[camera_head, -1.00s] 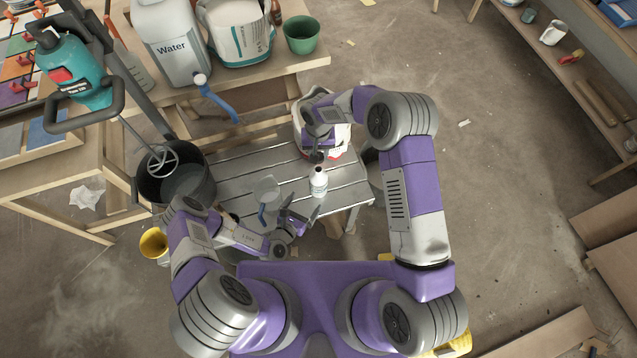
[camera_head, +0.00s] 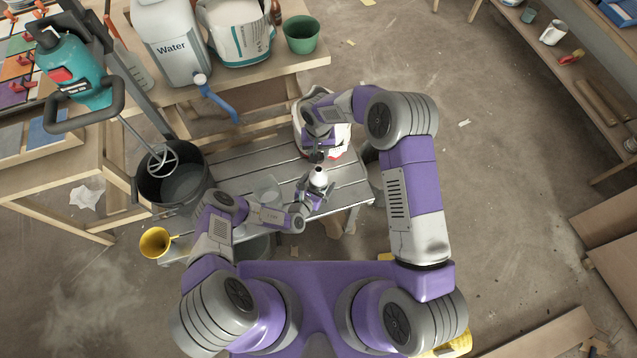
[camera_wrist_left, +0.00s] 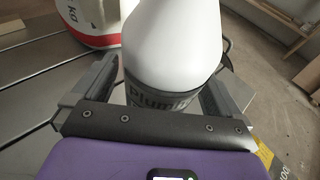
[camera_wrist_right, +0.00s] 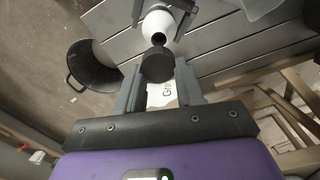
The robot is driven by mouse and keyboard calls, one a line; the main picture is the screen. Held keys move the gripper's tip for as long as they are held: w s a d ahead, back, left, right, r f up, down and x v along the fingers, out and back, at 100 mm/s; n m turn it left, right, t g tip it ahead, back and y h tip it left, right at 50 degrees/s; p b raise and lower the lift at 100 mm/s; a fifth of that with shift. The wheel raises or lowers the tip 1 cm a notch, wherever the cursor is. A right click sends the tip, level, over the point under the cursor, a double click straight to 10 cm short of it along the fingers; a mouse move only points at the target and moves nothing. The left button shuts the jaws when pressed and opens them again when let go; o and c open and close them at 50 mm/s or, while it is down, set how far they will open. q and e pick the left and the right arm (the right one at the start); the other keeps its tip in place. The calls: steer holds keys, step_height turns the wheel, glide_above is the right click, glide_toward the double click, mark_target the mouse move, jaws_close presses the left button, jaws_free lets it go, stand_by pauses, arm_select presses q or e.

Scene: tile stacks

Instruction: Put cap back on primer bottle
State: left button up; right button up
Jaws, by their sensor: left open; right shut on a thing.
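The white primer bottle (camera_head: 318,178) stands upright on the grey slatted bench, its dark mouth uncovered. In the left wrist view the bottle (camera_wrist_left: 172,40) sits between the fingers of my left gripper (camera_wrist_left: 170,95), which is open around its dark label band. My right gripper (camera_wrist_right: 158,85) is shut on the black cap (camera_wrist_right: 157,66) and holds it above the bench near the bottle. In the right wrist view the bottle's open mouth (camera_wrist_right: 158,38) shows just beyond the cap. In the head view the cap is hard to make out beside my right gripper (camera_head: 317,154).
A yellow cup (camera_head: 154,242) is lower left.

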arm_select(q)
steer(key=c, duration=1.5)
arm_select(e)
glide_above(318, 167)
steer(key=shift+d+f, duration=0.1)
steer(key=shift+f, duration=2.4)
steer(key=shift+f, duration=0.1)
steer(key=shift+f, duration=0.85)
steer(key=shift+f, duration=0.55)
